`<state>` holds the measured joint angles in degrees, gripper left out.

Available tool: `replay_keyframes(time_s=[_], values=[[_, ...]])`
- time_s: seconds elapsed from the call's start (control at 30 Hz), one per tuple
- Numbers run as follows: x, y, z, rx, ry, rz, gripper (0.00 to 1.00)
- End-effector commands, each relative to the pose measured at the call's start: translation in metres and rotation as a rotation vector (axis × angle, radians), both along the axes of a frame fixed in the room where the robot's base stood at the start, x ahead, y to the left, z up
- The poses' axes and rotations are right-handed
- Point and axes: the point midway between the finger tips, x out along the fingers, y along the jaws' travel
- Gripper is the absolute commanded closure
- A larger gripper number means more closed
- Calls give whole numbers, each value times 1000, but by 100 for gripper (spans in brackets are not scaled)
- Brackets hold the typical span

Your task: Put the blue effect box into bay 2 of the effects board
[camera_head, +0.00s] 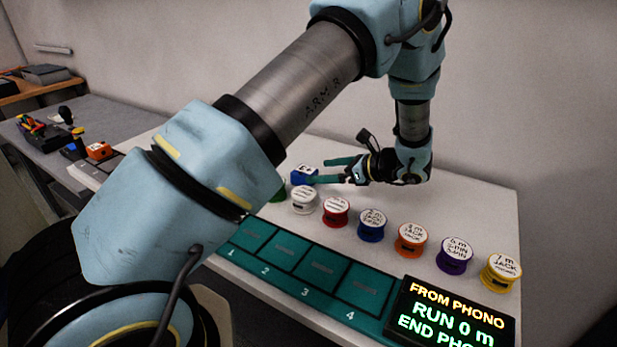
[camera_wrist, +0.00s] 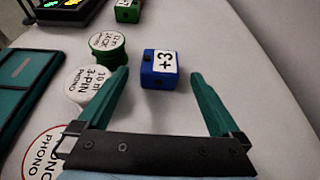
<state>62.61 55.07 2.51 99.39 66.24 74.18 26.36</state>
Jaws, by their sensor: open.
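The blue effect box (camera_head: 303,175) sits on the white table behind the row of spools. In the wrist view the blue box (camera_wrist: 158,80) has a white label reading "+3". My gripper (camera_head: 321,171) is open and empty, its teal fingers pointing at the box. In the wrist view the box lies between and slightly beyond my fingertips (camera_wrist: 160,74), with a gap on each side. A teal board (camera_head: 318,268) has empty bays numbered 1 to 4. A second board with dark bays (camera_head: 98,172) is partly hidden at left by my arm; I cannot read its numbers.
Several labelled spools, among them white (camera_head: 305,199), red (camera_head: 336,211) and orange (camera_head: 410,240), stand in a row before the box. A green spool (camera_wrist: 108,47) is close left of it. A black display (camera_head: 450,315) stands at front right. An orange box (camera_head: 99,151) is at left.

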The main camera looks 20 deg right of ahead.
Motion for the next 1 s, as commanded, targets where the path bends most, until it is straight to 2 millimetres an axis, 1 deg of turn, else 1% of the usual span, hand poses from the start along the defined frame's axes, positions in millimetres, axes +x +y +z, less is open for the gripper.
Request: replay_keyframes(time_s=[0.03, 0.1, 0.3, 0.43, 0.47, 0.53, 0.57, 0.67, 0.7, 0.77, 0.8, 0.87, 0.9, 0.97, 1.0], values=[[-6, -7, 2, -2, -2, -3, 0], [-12, -12, 5, -1, -1, -1, 0], [-21, -20, 12, 0, 0, -1, 0], [-22, -20, 13, -2, 1, 4, 0], [-21, -17, 14, -7, 3, 11, 0], [-18, -4, 16, -35, 15, 52, 0], [-16, 4, 17, -57, 23, 80, 0], [-13, 45, 21, -162, 57, 220, 0], [-13, 65, 23, -220, 70, 294, 0], [-17, 97, 26, -319, 84, 422, 0], [-21, 118, 29, -395, 89, 517, 0], [-31, 152, 33, -523, 84, 680, 0], [-40, 172, 37, -616, 71, 794, 0], [-54, 198, 42, -756, 38, 967, 0], [-63, 213, 46, -849, 4, 1082, 0]])
